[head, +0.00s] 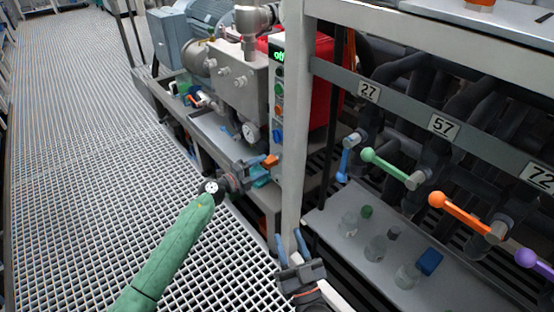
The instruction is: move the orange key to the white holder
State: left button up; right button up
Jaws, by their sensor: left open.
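My right gripper (291,241) is lower in the view, near the foot of the pale post. Its two blue fingers stand apart with nothing between them. I cannot make out the white holder with certainty.
The panel carries a green-lit display (279,56) and several coloured controls. A pump unit with gauges stands behind my left gripper. To the right are valves with green (391,166) and orange (459,213) levers, above a shelf (335,222) with flasks. The grating floor is clear at left.

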aim_at(265, 164)
pick_arm(q)
jog(key=shift+w+d, duration=0.2)
jog(key=shift+d, duration=0.05)
jog(key=shift+w+d, duration=0.15)
jog(key=shift+w+d+p, duration=0.3)
jog(key=shift+w+d, duration=0.05)
jog(key=shift+d, duration=0.2)
jog(key=shift+w+d, duration=0.45)
jog(key=shift+d, duration=0.15)
jog(key=shift+w+d, duration=0.15)
jog(key=shift+d, duration=0.05)
pick_arm(e)
notch_tip(265, 164, down, 10)
jog(key=g, duration=0.3)
jog(key=shift+w+a+r+h, duration=0.25)
jog(key=shift+a+h, duration=0.05)
jog(key=shift+a, duration=0.1)
pick_arm(q)
jog(key=shift+r+p, duration=0.1)
jog(key=shift+p, duration=0.75)
pick_arm(e)
jog(key=shift+r, duration=0.75)
